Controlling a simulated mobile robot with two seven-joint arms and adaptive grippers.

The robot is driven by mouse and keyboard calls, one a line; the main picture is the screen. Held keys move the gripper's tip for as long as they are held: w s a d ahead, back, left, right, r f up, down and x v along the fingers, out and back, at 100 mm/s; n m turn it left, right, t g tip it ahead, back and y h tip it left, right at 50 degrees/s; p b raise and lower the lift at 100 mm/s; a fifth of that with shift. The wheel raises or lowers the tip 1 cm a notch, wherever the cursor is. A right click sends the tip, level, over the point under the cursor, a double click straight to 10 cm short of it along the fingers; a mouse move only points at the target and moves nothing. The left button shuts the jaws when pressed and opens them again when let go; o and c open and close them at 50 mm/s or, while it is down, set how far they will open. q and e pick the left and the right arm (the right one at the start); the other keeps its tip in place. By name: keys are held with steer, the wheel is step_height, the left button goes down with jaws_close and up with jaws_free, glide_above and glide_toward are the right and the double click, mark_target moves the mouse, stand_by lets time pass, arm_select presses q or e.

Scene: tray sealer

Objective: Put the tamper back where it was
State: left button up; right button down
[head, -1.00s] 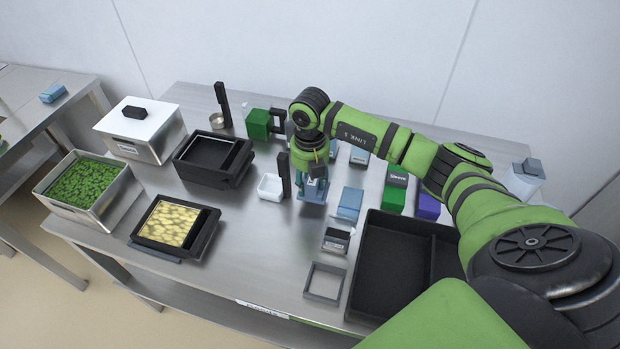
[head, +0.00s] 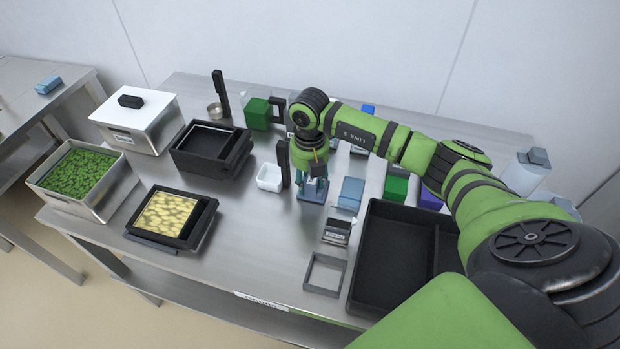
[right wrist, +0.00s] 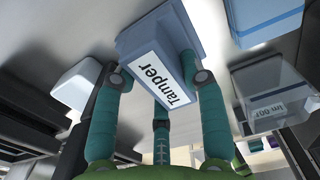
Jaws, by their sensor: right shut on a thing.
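The tamper (right wrist: 160,55) is a blue-grey block with a white label reading "Tamper". My right gripper (right wrist: 160,85) is shut on it, with teal fingers on both sides of the block. In the head view my right gripper (head: 313,185) points down at the table between a small white tub and a light blue block, with the tamper (head: 312,197) mostly hidden under it. I cannot tell whether the tamper touches the table. My left gripper is not in view.
The white tub (head: 269,177) and a black upright handle (head: 283,160) stand close on the left. A light blue block (head: 350,193) is close on the right. A grey square frame (head: 324,273) and a large black tray (head: 385,255) lie nearer. Bare table shows left of the frame.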

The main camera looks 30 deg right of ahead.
steer(key=c, duration=0.6)
jaws_free()
steer(key=shift+c, duration=0.2)
steer(key=shift+c, duration=0.4)
steer(key=shift+c, duration=1.1)
steer(key=shift+r, duration=0.1)
step_height(320, 180, up, 7)
steer(key=p, duration=0.5)
steer(key=shift+p, duration=0.35)
